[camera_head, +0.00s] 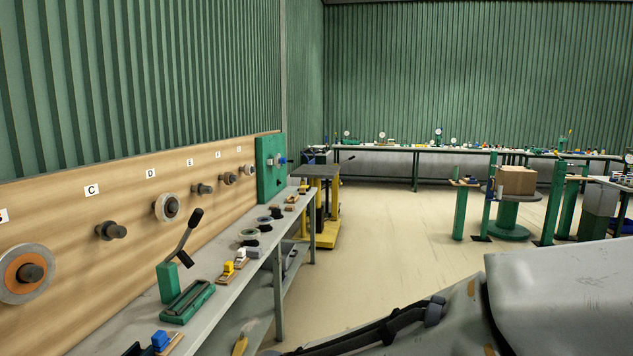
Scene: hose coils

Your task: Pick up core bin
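No thing is plainly recognisable as a core bin. A brown cardboard box (517,180) sits on a green spool-shaped stand (509,215) at the right. A grey box-shaped object (598,208) stands behind a green post farther right; I cannot tell whether it is a bin. Neither of my grippers shows in the head view. A large worn grey surface fills the lower right corner and hides the floor there.
A grey workbench (218,258) with a green lever tool (171,284) runs along the left, below a wooden board (70,215) with lettered pegs. A yellow-based cart (327,235) stands at its far end. A long bench (400,149) lines the back wall. The middle floor is clear.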

